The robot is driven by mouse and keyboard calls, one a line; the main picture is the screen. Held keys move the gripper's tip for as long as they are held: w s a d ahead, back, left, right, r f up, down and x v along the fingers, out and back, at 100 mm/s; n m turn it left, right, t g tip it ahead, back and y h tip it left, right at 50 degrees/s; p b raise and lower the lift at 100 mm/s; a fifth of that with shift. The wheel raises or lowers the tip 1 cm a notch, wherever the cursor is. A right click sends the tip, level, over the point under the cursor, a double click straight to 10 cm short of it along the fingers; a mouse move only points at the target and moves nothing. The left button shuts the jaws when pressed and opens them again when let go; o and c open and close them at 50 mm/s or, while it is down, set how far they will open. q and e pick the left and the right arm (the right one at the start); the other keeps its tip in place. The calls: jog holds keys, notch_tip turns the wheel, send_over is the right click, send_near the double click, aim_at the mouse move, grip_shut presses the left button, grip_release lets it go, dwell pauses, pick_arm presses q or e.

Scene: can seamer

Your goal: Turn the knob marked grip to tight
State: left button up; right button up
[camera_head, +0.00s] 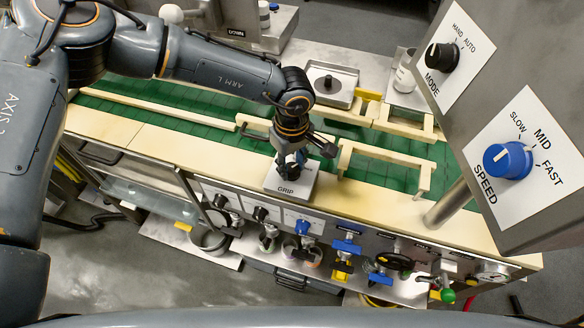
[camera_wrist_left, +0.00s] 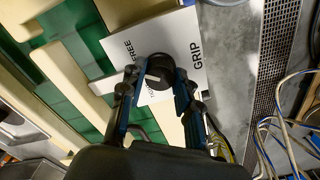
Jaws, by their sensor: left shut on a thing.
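The grip knob (camera_wrist_left: 158,70) is black with a white mark on its top, in the left wrist view. It sits on a white plate (camera_wrist_left: 190,45) lettered GRIP, with FREE at one side. A second small label beside the knob is partly hidden by a finger, so I cannot read it. In the head view the plate (camera_head: 276,184) stands on the front edge of the conveyor, and my gripper covers the knob. My left gripper (camera_head: 292,163) is shut on the knob, one finger on each side in the left wrist view (camera_wrist_left: 157,82). My right gripper is not in view.
Pale rails (camera_head: 385,162) stand over the green conveyor (camera_head: 360,180) beside the plate. A tilted panel at right carries a black MODE knob (camera_head: 442,57) and a blue SPEED knob (camera_head: 508,160). Several knobs and valves line the front panel below, including a blue knob (camera_head: 304,228).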

aim_at(292, 167)
pick_arm(q)
jog(key=n+b, duration=0.4)
jog(key=b, duration=0.2)
jog(key=n+b, duration=0.5)
jog(key=b, duration=0.1)
jog(key=n+b, duration=0.4)
jog(key=b, duration=0.2)
jog(key=shift+f+b, duration=0.25)
jog(key=shift+b, duration=0.1)
jog(key=shift+r+n+b, duration=0.2)
jog(key=shift+n+b, duration=1)
jog(key=shift+n, duration=0.4)
jog(key=o, duration=1.1)
jog(key=shift+o, duration=0.2)
notch_tip(292, 167, up, 12)
